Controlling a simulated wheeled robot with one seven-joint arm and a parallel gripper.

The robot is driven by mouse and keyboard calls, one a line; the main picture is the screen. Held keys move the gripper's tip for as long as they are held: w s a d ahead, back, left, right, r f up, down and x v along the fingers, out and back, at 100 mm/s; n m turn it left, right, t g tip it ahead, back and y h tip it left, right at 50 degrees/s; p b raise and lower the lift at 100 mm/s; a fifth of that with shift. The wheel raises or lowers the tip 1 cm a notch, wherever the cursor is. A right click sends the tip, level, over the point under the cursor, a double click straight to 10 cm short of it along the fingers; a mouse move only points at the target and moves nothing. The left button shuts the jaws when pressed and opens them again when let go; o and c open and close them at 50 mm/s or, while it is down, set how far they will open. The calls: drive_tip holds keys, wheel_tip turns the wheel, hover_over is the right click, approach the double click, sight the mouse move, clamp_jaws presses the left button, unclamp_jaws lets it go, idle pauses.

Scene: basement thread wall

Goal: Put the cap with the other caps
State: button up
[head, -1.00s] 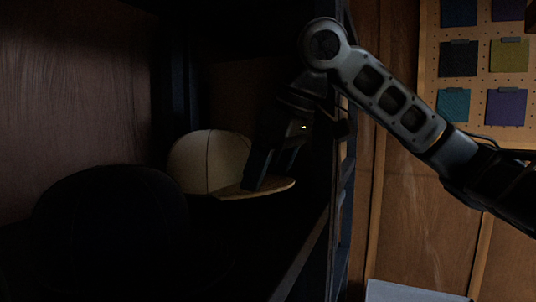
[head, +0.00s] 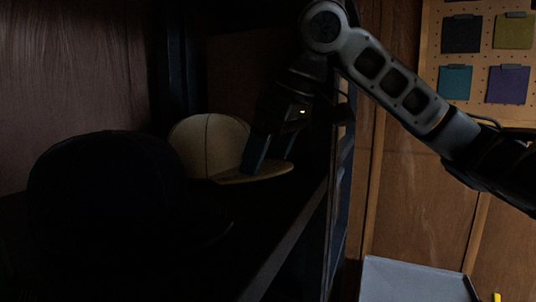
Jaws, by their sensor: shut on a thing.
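A beige cap (head: 206,143) is on the dark shelf in the head view, its brim pointing right. My gripper (head: 266,165) reaches down from above and is shut on the brim of the beige cap. A dark cap (head: 105,195) sits on the shelf in front and to the left, and hides the lower left of the beige cap. Deep shadow hides whether the beige cap's underside touches the shelf.
The shelf (head: 285,240) has a front edge running along the right, beside a dark upright (head: 340,210). A pegboard with coloured swatches (head: 461,33) hangs at the upper right. A grey flat surface (head: 412,280) lies low at the right.

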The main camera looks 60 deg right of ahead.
drive_tip(key=shift+f, duration=0.45)
drive_tip(key=o, duration=0.7)
drive_tip(key=shift+o, duration=0.2)
drive_tip(key=shift+r, duration=0.1)
drive_tip(key=shift+b+v, duration=0.6)
drive_tip(key=shift+v, duration=3.25)
drive_tip(key=shift+s, duration=0.15)
